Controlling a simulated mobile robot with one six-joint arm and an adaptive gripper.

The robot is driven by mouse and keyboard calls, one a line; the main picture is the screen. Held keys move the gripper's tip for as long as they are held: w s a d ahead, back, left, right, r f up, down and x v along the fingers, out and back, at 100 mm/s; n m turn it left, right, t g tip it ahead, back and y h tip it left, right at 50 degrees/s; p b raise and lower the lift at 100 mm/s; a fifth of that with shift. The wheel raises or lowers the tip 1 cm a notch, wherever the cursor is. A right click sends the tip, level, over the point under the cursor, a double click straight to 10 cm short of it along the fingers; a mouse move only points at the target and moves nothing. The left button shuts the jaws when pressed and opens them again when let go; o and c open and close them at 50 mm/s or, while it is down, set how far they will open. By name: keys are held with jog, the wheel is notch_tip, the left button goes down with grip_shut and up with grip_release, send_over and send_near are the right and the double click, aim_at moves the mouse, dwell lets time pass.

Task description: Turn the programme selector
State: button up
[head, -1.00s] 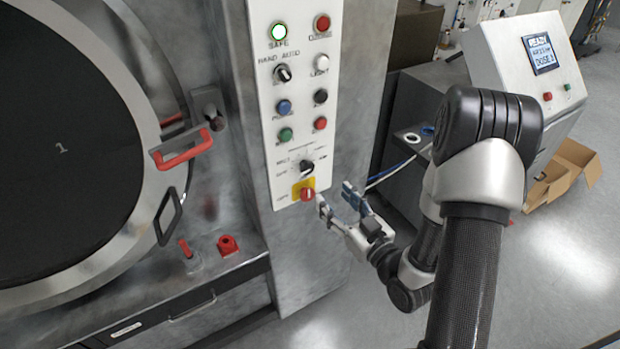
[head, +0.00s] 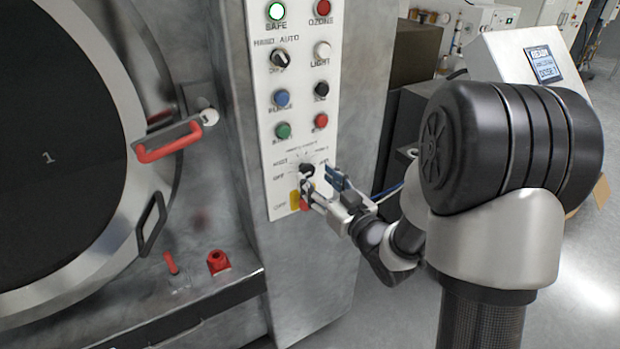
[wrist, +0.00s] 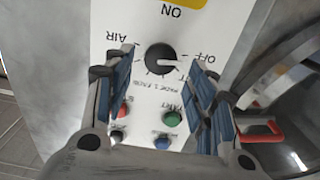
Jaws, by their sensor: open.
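The programme selector (head: 307,171) is a round black knob with a marked dial around it, low on the white control panel (head: 332,75). In the wrist view the selector (wrist: 160,59) lies between my two blue-padded fingers, with a gap on both sides. My gripper (head: 322,188) is open in front of the panel, just below and right of the knob in the head view. In the wrist view my gripper (wrist: 162,98) frames the knob without visibly touching it. The fingers partly cover the dial's lower right in the head view.
A red switch on a yellow plate (head: 295,201) sits just below the selector, partly hidden by my gripper. Several coloured buttons and a HAND AUTO knob (head: 279,59) are above. A round door with a red handle (head: 170,145) stands left. A console (head: 530,50) stands right.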

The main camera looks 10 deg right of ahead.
aim_at(309, 171)
jog(key=x, duration=0.4)
jog(key=shift+c, duration=0.2)
jog(key=c, duration=1)
